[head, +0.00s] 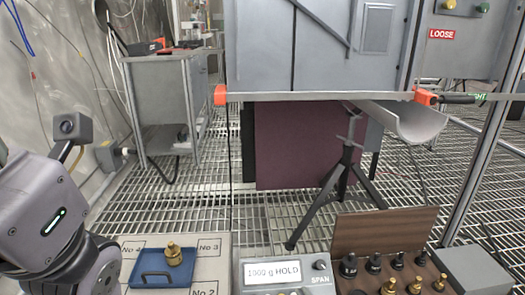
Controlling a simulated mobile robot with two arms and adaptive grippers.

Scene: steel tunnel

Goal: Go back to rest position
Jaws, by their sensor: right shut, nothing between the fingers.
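A grey arm link of mine (45,215) with a green light comes in from the left edge in the head view. A small camera (72,127) stands on a stalk above it. I cannot make out the fingers of my left gripper. I cannot make out my right gripper or its fingers either. No object is seen held.
A blue tray (148,282) with a brass weight (174,254) sits on a marked board. A scale (285,272) reads "1000 g HOLD". A wooden case (385,229) holds several weights. A tripod (346,160) and a trough (408,122) stand beyond, over grating.

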